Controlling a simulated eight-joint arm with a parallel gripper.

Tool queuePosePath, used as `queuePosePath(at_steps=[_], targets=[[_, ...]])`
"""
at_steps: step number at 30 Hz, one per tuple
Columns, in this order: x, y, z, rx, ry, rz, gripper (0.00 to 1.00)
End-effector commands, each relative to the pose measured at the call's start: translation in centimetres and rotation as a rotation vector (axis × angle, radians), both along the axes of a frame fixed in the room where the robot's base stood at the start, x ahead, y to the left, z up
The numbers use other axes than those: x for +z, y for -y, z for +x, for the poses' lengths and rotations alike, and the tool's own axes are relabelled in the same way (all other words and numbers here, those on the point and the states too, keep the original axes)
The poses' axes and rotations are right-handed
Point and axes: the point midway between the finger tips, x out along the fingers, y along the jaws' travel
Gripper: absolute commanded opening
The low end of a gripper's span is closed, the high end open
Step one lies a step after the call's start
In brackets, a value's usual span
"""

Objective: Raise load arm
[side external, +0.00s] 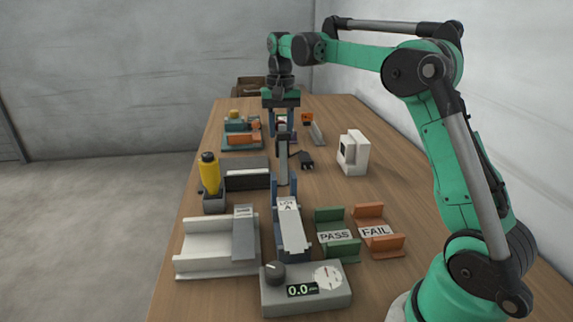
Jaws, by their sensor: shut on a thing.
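The load arm appears to be the long narrow grey bar (283,162) standing up in the middle of the table, above the far end of the blue channel fixture (293,240). My gripper (281,122) points down from above at the bar's upper end and is shut on it. The fingertips are small here and partly hidden by the bar, so the exact contact is hard to see. A light block labelled "LOT A" (288,215) lies in the blue channel.
A grey meter box (325,290) reads 0.0 in front. Green PASS (338,235) and orange FAIL (376,231) trays stand right, a white channel (205,245) and yellow bottle (209,172) left. A white device (354,153) stands right. The table's right middle is fairly clear.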

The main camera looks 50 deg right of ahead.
Motion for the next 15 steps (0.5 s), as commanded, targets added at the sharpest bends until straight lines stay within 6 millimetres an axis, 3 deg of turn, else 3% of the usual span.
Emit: queuePosePath(at_steps=[1, 2, 8, 9, 15], targets=[[-0.03, 0.02, 0.12, 0.001, 0.006, -0.001, 0.00], [-0.03, 0.02, 0.12, 0.001, 0.006, -0.002, 0.37], [-0.02, 0.01, 0.07, 0.001, 0.004, -0.001, 0.94], [-0.02, 0.02, 0.06, 0.001, 0.004, -0.001, 1.00], [0.01, 0.01, 0.04, 0.000, 0.003, -0.001, 1.00]])
